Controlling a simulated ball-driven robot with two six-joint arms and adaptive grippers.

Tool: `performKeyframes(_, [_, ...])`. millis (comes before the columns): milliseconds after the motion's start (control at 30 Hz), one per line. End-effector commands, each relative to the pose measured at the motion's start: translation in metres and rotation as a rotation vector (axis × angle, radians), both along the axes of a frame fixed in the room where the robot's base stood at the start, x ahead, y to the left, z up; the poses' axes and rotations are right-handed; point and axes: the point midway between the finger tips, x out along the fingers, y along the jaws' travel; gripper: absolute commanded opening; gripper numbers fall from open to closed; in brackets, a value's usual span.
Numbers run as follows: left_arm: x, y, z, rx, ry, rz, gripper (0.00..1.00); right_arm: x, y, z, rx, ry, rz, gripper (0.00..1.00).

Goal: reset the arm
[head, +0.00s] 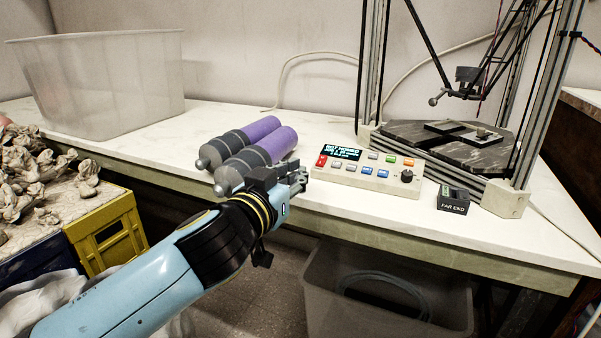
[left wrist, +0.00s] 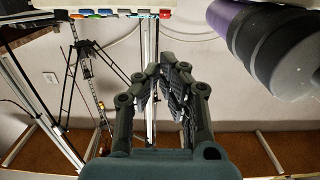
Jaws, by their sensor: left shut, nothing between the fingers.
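My left arm comes in from the lower left in the head view. My right gripper is in neither view.
Two purple-and-grey cylinders (head: 262,135) lie on the table (head: 330,123). A delta machine (head: 450,140) stands at the right, with a small "FAR END" box (head: 453,201) in front. A clear bin (head: 105,85) is at the back left. Clay lumps and a yellow crate (head: 108,232) are lower left.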

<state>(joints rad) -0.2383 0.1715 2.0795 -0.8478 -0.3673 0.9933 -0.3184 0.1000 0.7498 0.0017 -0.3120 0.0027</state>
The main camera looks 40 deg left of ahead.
Motion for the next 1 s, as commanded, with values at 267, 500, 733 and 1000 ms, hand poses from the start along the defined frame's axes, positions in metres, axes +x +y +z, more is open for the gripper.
performKeyframes(267, [0.000,0.000,0.001,0.000,0.000,0.000,0.00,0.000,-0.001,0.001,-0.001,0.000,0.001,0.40])
performKeyframes(500, [-0.014,0.007,-0.073,-0.064,0.186,0.026,0.00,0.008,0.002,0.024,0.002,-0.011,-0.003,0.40])
performKeyframes(733, [-0.096,0.010,-0.247,-0.123,0.595,0.041,0.00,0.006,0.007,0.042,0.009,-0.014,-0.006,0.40])
performKeyframes(1000, [-0.270,-0.001,-0.396,-0.160,1.056,0.022,0.00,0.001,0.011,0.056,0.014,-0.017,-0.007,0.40])
